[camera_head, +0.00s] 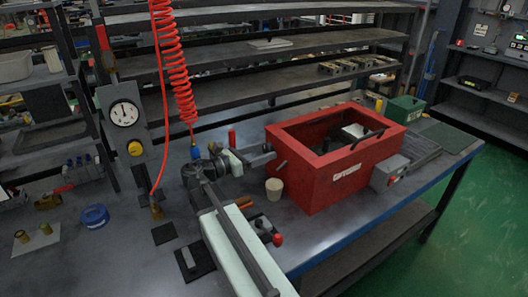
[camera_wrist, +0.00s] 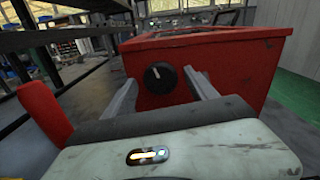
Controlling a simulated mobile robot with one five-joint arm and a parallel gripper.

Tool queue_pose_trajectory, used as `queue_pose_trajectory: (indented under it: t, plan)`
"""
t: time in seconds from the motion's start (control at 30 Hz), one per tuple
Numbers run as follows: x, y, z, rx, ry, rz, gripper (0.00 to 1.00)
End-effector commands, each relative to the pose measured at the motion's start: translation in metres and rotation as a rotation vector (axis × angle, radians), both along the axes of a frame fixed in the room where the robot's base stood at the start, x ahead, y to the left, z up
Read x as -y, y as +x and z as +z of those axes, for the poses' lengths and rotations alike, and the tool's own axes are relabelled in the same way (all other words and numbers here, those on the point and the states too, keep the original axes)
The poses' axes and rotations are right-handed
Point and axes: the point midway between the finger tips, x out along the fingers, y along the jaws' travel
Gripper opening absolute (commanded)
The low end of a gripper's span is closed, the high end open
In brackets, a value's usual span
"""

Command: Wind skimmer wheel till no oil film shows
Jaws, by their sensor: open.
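A red open-topped box (camera_head: 318,184) with a pale label stands on the bench; its red wall also fills the wrist view (camera_wrist: 245,70). A round black knob (camera_wrist: 160,78) with a white pointer mark, likely the skimmer wheel, is on the wall facing my gripper. My gripper (camera_wrist: 160,88) is open, its grey fingers to the left and right of the knob with gaps showing. In the head view my gripper (camera_head: 268,156) is at the box's left side, and I cannot make out the knob there. The box's inside is dark; I cannot tell whether an oil film shows.
A red upright piece (camera_wrist: 45,115) stands close on the left in the wrist view. A tan cup (camera_head: 274,190) stands beside the box. A red coiled hose (camera_head: 172,60) hangs near my arm. A gauge panel (camera_head: 126,118) and blue tape roll (camera_head: 95,216) are left.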

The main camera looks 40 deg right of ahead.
Motion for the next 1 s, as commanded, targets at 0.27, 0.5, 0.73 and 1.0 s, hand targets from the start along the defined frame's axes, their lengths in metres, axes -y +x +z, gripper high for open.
queue_pose_trajectory:
  t: [0.27,0.5,0.73,1.0]
  plan:
    - [0.0062,-0.0004,0.0,0.0,0.0,0.0,0.66]
    - [0.0062,-0.0005,0.0,0.0,0.0,0.0,0.14]
    - [0.0072,-0.0007,-0.0001,0.011,-0.001,-0.001,0.05]
    - [0.0056,-0.0007,-0.0005,0.123,-0.006,-0.001,0.05]
